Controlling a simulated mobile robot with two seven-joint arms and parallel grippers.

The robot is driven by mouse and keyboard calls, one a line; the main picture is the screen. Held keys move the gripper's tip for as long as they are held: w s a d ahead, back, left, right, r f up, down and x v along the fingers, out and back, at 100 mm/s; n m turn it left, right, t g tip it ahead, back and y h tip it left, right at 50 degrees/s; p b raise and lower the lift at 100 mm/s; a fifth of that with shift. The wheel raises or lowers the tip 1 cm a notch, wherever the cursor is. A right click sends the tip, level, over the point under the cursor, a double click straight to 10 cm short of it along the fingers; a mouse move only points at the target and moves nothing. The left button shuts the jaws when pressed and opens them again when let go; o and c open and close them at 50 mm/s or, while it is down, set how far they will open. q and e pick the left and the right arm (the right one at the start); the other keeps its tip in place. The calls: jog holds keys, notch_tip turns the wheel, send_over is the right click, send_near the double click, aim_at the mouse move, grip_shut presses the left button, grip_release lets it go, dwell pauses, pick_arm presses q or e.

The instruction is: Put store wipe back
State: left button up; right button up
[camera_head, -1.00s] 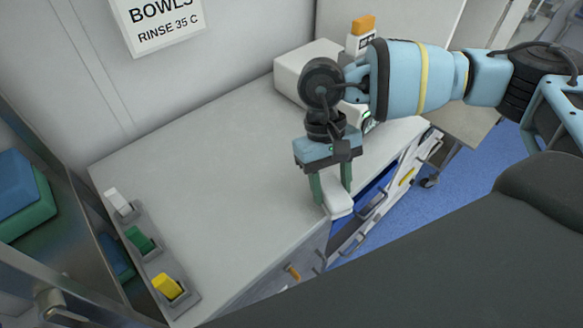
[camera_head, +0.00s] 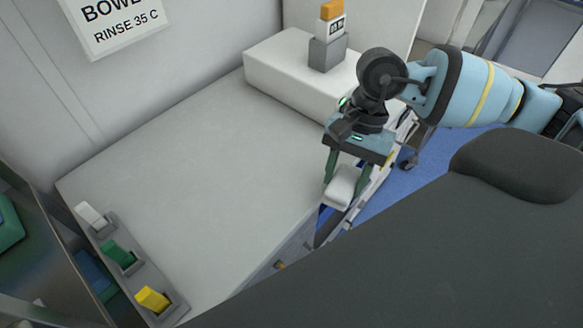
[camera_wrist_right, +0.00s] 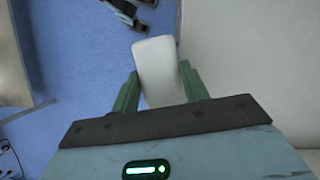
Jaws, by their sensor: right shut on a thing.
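A white wipe-like block (camera_head: 342,186) is held between the green fingers of my right gripper (camera_head: 346,178) at the right edge of the worktop. The right wrist view shows the same white block (camera_wrist_right: 162,70) between the two green fingers (camera_wrist_right: 160,88), with blue floor to its left and a pale surface to its right. My right gripper is shut on it. It appears above the edge, near open drawer fronts; its exact height is hard to tell. My left gripper is not in view.
The grey worktop (camera_head: 205,175) is mostly clear. A white box (camera_head: 275,75) at its back carries a grey holder (camera_head: 327,53) with an orange-topped item (camera_head: 331,20). White, green and yellow rockers line the left edge. A dark rounded surface (camera_head: 430,260) fills the lower right.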

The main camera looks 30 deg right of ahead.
aim_at(355, 171)
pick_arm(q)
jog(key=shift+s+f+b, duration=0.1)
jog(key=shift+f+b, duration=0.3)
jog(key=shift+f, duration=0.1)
pick_arm(e)
jog(key=s+d+r+m+t, duration=0.1)
jog(key=d+r+m+t, duration=0.1)
jog(key=d+m, duration=0.4)
jog(key=shift+s+r+m+t+y, duration=0.35)
jog(key=shift+r+m, duration=0.15)
jog(key=shift+r, duration=0.1)
